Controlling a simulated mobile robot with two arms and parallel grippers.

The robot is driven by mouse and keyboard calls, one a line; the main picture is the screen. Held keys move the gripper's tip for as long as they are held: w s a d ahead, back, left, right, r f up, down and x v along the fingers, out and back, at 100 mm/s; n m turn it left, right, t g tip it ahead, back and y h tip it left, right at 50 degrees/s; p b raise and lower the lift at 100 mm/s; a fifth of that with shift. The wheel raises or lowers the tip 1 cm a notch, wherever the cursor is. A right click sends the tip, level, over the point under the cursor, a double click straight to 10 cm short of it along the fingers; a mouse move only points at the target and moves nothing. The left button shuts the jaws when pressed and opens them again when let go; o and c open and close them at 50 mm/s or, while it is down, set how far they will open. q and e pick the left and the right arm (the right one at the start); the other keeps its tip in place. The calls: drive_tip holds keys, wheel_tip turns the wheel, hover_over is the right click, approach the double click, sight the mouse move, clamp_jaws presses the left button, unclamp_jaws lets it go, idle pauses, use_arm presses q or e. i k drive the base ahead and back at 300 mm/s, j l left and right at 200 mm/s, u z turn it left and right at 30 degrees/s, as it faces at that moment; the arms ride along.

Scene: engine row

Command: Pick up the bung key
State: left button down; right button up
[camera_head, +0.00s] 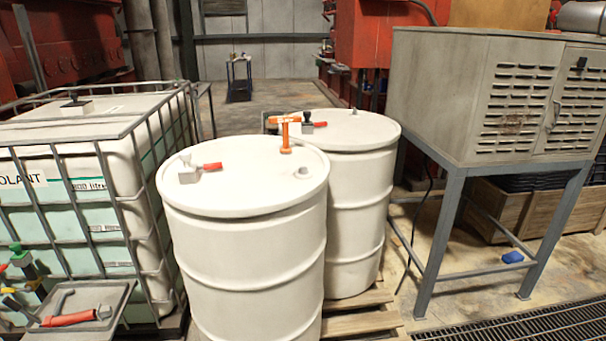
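An orange T-shaped tool (286,133), which looks like the bung key, stands upright near the far right part of the front white drum's top (245,185). Its crossbar is at the top and its foot appears to rest on the lid, with a small pale patch, perhaps a tag, beside it. A red-handled tool (72,319) lies on a grey tray (108,322) at the bottom left, with a grey bent piece beside it. Neither of my grippers is in view.
A tap with a red handle (210,167) sits on the front drum. A second white drum (355,205) stands behind it. A caged tank (140,170) is close on the left, and a grey louvred cabinet (435,85) on legs is on the right. A floor grating (530,322) lies front right.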

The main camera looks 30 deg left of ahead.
sight(285, 120)
drive_tip(key=i+u, duration=0.2)
drive_tip(key=i, duration=0.4)
drive_tip(key=i+l+u, duration=0.15)
drive_tip(key=i, duration=0.5)
